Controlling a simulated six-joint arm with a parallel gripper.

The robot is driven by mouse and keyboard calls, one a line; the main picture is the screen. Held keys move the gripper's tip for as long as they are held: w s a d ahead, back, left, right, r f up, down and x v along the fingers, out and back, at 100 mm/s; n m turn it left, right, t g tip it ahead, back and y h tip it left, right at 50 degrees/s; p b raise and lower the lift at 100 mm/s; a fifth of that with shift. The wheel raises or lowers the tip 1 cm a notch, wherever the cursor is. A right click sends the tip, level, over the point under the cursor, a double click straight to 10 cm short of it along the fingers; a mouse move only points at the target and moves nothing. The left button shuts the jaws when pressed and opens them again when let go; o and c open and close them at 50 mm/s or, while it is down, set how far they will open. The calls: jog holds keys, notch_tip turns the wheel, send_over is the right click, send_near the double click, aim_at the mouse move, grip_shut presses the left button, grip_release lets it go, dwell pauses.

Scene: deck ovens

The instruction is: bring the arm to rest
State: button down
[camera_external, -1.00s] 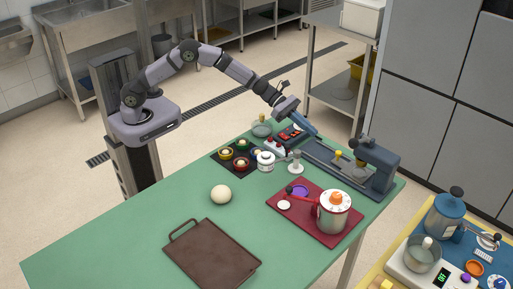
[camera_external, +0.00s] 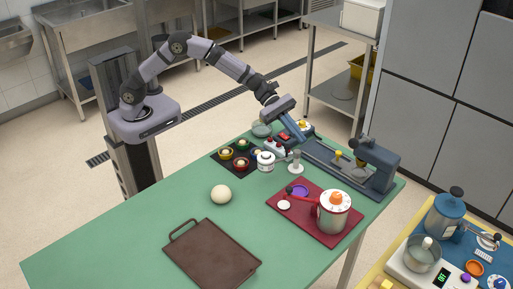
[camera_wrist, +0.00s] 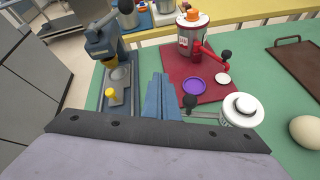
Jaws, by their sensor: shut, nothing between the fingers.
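My gripper (camera_external: 300,137) hangs over the far end of the green table, its blue fingers angled down to the right. In the wrist view my gripper (camera_wrist: 160,96) shows its two blue fingers together, with nothing between them.
A blue press (camera_external: 374,166) on a rail stands right of my gripper. A red mat (camera_external: 325,235) carries a white-and-red pot (camera_external: 333,215). A dough ball (camera_external: 221,195) and a brown tray (camera_external: 212,255) lie nearer. The green table (camera_external: 110,245) is clear at front left.

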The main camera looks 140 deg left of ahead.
jog(key=s+d+m+g+h+p, duration=0.1)
jog(key=s+d+m+g+h, duration=0.25)
jog(key=d+m, duration=0.9)
jog(key=s+d+f+m+g+p, duration=0.2)
jog(key=s+d+m+g, duration=0.25)
jog(key=s+d, duration=0.9)
jog(key=s+d+f+m+g+y+p, duration=0.1)
jog(key=s+d+m+g+y, duration=0.1)
jog(key=s+m, duration=0.5)
jog(key=s+d+f+m+g+y+p, duration=0.1)
jog(key=s+d+m+g+y, duration=0.1)
jog(key=s+m, duration=0.5)
jog(key=s, duration=0.6)
jog(key=shift+s+f+m+g, duration=0.25)
jog(key=shift+s+m+g, duration=0.05)
jog(key=shift+s+m, duration=0.1)
